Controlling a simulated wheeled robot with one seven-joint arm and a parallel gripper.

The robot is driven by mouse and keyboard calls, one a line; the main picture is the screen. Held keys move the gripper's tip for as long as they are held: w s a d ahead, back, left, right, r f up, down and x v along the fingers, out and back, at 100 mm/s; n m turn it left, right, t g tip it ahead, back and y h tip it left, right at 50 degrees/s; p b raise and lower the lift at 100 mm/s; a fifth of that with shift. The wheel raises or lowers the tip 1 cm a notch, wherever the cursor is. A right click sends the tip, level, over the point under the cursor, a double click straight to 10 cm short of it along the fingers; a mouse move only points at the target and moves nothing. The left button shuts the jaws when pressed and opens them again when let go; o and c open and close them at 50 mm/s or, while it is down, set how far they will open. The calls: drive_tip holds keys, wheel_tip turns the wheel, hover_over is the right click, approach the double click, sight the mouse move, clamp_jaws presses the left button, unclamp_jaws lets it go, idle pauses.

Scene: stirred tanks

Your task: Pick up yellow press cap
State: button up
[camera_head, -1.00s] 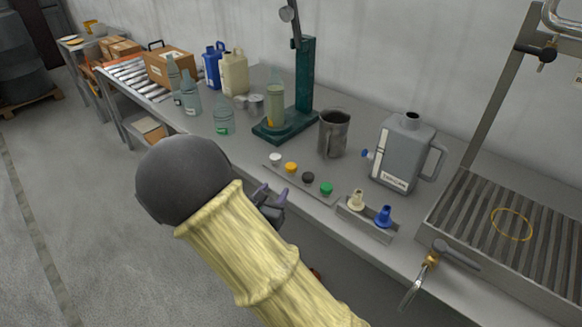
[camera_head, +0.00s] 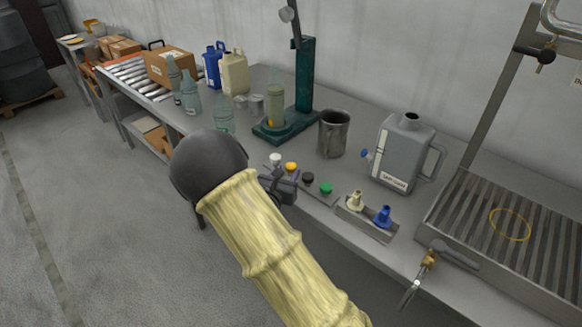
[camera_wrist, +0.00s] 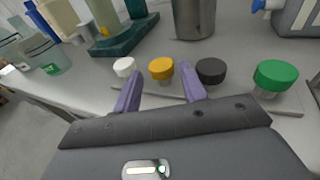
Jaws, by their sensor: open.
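The yellow press cap (camera_wrist: 161,68) sits in a row of caps on a thin tray (camera_wrist: 288,108), between the white cap (camera_wrist: 124,67) and the black cap (camera_wrist: 211,71). It also shows in the head view (camera_head: 290,167), just beyond my gripper. My gripper (camera_wrist: 160,88) is open and empty. In the wrist view its two purple fingers point toward the yellow cap, one on each side of it in the picture. I cannot tell the remaining distance. In the head view my arm hides part of the gripper.
A green cap (camera_wrist: 276,75) ends the row. Behind stand a metal jug (camera_head: 333,134), a green press stand (camera_head: 304,90) and a grey canister (camera_head: 401,152). A small holder with cream and blue nozzles (camera_head: 366,219) is to the right.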

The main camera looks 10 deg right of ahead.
sight(290, 169)
drive_tip(key=x, duration=0.4)
drive_tip(key=shift+w+d+f, duration=0.1)
drive_tip(key=shift+w+d, duration=0.1)
drive_tip(key=shift+w, duration=0.05)
drive_tip(key=c, duration=0.7)
